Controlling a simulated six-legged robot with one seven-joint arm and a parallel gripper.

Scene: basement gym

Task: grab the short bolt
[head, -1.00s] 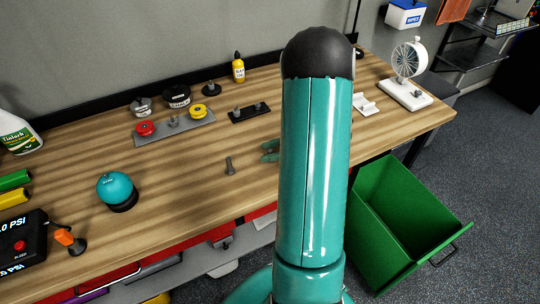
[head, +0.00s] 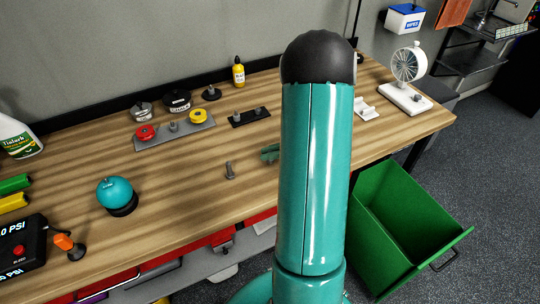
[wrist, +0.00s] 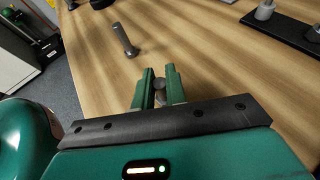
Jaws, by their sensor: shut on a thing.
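My gripper (wrist: 158,88) is low over the wooden workbench, its green fingers shut on a small grey bolt, the short bolt (wrist: 159,85). Its head shows between the fingertips; the fingers hide most of the rest. In the head view, my gripper (head: 270,153) shows just left of my arm, and the short bolt cannot be made out there. A longer grey bolt (wrist: 125,40) is on the bench beyond the fingers, apart from them. It also shows in the head view (head: 230,171), left of my gripper.
A grey plate (head: 185,135) with red and yellow knobs and a black plate (head: 238,121) with pegs lie behind. A teal ball (head: 115,189) sits left. A white fan (head: 408,68) stands at the right end. A green bin (head: 410,230) is beyond the front edge.

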